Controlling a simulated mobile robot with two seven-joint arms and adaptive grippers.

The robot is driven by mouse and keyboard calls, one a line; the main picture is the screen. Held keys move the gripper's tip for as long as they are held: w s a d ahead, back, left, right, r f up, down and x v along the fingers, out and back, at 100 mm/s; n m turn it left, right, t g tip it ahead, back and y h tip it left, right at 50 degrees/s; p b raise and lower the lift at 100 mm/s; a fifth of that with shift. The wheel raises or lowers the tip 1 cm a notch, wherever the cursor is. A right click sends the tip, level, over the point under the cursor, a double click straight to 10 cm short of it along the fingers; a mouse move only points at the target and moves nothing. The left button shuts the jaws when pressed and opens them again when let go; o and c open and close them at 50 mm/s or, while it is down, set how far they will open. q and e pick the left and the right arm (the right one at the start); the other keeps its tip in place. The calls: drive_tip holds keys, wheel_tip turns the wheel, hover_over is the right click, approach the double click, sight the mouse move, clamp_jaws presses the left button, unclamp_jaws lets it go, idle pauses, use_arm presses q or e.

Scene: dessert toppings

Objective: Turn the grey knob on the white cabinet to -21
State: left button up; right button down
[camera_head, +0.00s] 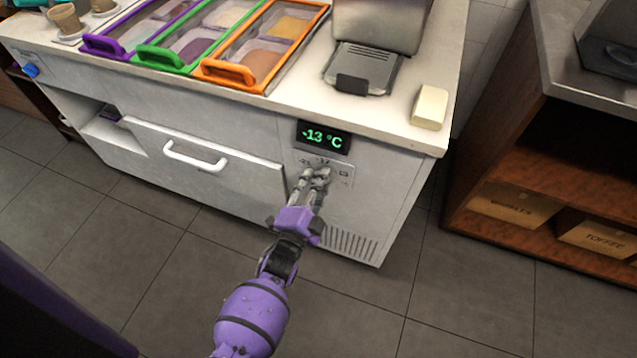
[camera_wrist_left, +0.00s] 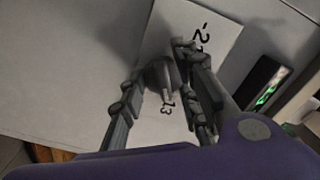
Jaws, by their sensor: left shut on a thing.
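The white cabinet (camera_head: 227,140) stands in the middle of the head view. Its green display (camera_head: 323,138) reads -13 °C, and it shows at the right of the left wrist view (camera_wrist_left: 262,98). The grey knob (camera_wrist_left: 160,76) sits on a white dial plate below the display. The wrist view shows the marks "-2", partly hidden, and "13" on the plate. My left gripper (camera_head: 318,175) is at the knob, its fingers on either side and shut on it. In the head view the fingers hide the knob. My right gripper is not in view.
A drawer with a white handle (camera_head: 195,157) is left of the dial. A wooden shelf (camera_head: 500,180) stands at right. The tiled floor in front is clear.

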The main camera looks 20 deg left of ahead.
use_arm(q)
drive_tip(key=shift+s+f+n, duration=0.1)
drive_tip(key=shift+f+n, duration=0.15)
drive_tip(key=shift+n, duration=0.35)
drive_tip(key=n+p, duration=0.1)
drive_tip(key=n, duration=0.4)
drive_tip(key=shift+d, duration=0.15)
drive_tip(key=n, duration=1.7)
drive_tip(key=shift+s+d+r+b, duration=0.1)
drive_tip(key=shift+r+b, duration=0.2)
drive_tip(key=shift+n, duration=0.4)
drive_tip(key=shift+r, duration=0.1)
